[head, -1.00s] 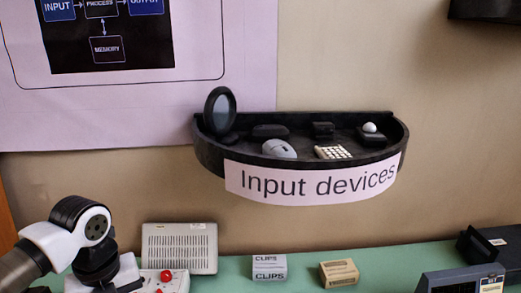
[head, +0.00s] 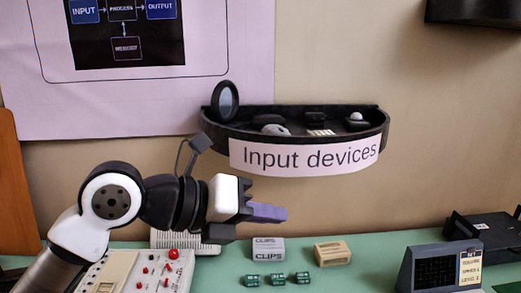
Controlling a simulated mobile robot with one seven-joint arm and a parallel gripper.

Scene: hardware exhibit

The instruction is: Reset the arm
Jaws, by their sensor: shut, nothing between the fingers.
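My gripper (head: 268,212) is at the end of my white and black arm, in the left half of the head view. Its purple fingers point to the right and are closed together with nothing between them. It is held in the air above the green table (head: 370,270), below the left part of the shelf and apart from it. My arm hides part of a pale vented box (head: 160,240) behind it.
A black half-round shelf (head: 378,130) labelled "Input devices" holds several small devices. On the table are a clips box (head: 268,249), a tan box (head: 332,254), green blocks (head: 276,280), a control panel (head: 130,272) with red knobs, and a dark display (head: 437,268).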

